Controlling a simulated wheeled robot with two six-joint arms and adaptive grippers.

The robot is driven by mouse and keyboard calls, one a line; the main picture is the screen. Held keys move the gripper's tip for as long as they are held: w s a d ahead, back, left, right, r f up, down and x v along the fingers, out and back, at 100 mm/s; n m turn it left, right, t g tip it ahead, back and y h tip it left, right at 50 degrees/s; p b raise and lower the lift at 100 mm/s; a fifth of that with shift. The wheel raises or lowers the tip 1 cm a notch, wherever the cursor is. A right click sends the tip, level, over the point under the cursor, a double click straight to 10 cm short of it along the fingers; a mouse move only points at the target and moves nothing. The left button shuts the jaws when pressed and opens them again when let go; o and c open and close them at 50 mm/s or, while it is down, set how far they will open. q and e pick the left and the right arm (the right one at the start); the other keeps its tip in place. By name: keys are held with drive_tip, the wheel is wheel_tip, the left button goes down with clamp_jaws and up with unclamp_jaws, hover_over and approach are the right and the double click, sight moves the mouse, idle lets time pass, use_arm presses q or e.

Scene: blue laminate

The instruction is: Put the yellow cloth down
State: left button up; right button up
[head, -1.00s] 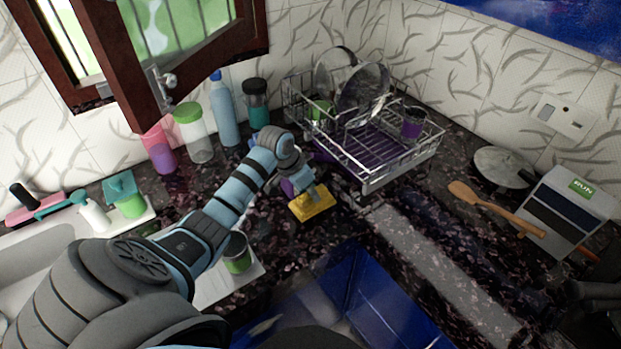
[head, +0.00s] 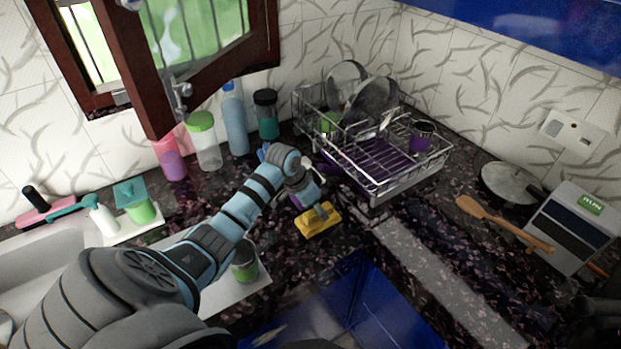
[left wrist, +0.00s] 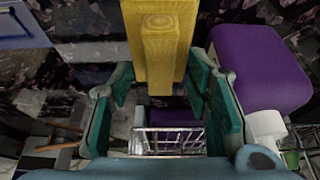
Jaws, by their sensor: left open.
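The yellow cloth (head: 318,222) is on the dark speckled counter in front of the dish rack; it looks like a flat yellow piece with a raised block on top. My left gripper (head: 314,205) is right at it, reaching down from the left. In the left wrist view, the cloth (left wrist: 160,62) shows at the top middle, its raised block pointing in between the two teal fingers of my open left gripper (left wrist: 162,100). Gaps show between fingers and block. Whether any finger touches it is unclear. My right gripper is not in view.
A metal dish rack (head: 378,190) with plates and a purple cup (head: 421,136) stands behind. A purple object (left wrist: 262,68) is beside the cloth. Bottles (head: 234,118) line the back, a dark-and-green cup (head: 244,262) is nearer, and a blue open-topped area (head: 385,305) lies in front.

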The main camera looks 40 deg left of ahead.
use_arm(q)
drive_tip(key=p+v, duration=0.1)
drive_tip(key=v, duration=1)
drive_tip(key=shift+r, duration=0.25)
